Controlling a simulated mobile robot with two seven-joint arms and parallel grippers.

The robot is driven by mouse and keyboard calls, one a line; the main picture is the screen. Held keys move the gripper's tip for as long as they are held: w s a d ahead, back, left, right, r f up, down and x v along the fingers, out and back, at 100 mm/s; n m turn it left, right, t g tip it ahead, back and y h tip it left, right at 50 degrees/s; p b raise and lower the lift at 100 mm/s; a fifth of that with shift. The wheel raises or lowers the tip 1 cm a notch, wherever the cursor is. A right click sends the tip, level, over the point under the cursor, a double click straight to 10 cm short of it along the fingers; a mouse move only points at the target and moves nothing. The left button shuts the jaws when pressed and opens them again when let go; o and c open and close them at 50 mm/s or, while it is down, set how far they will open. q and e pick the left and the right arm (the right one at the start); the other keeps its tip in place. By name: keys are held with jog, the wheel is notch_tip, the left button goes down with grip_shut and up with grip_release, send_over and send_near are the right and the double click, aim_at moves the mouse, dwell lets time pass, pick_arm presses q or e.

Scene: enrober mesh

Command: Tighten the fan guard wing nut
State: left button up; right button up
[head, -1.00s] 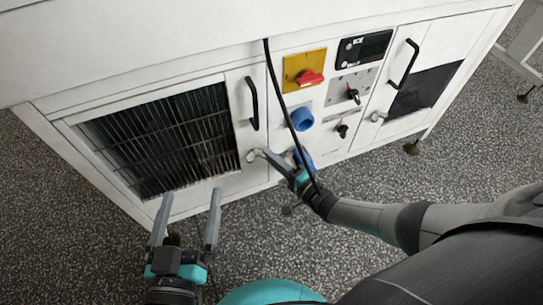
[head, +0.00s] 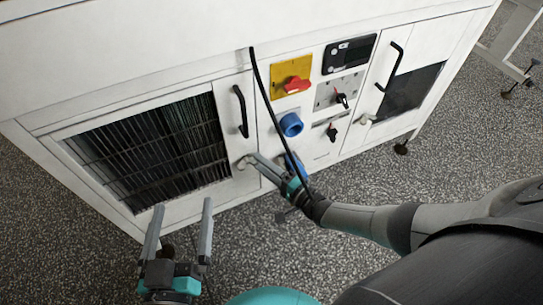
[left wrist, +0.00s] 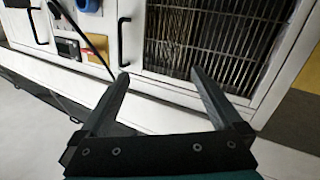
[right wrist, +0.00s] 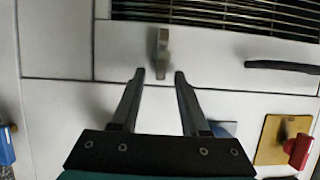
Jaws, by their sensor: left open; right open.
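The fan guard is a dark grille (head: 150,150) in a white frame, low on the white cabinet. A small pale wing nut (head: 243,163) sits on the panel by the guard's right edge; it also shows in the right wrist view (right wrist: 162,50). My right gripper (head: 257,161) is at the nut in the head view. In the right wrist view its open fingers (right wrist: 160,75) point at the nut, with nothing clearly between them. My left gripper (head: 183,205) is open and empty in front of the guard's lower edge; its fingers (left wrist: 158,74) face the cabinet.
A black cable (head: 268,100) hangs past my right gripper. A black door handle (head: 241,111), blue sockets (head: 291,124) and a red switch on a yellow plate (head: 290,78) are close by. Another pale fastener (head: 368,119) is on the right door. The speckled floor in front is clear.

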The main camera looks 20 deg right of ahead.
pick_arm(q)
jog(key=a+f+g+y+p, duration=0.1)
jog(key=g, duration=0.1)
jog(key=w+a+f+g+y+p, duration=0.1)
jog(key=a+f+g, duration=0.1)
jog(key=g, duration=0.1)
jog(key=shift+a+m+p, duration=0.15)
jog(key=shift+m+p, duration=0.2)
jog(key=shift+m, duration=0.05)
pick_arm(e)
jog(key=v, duration=1.5)
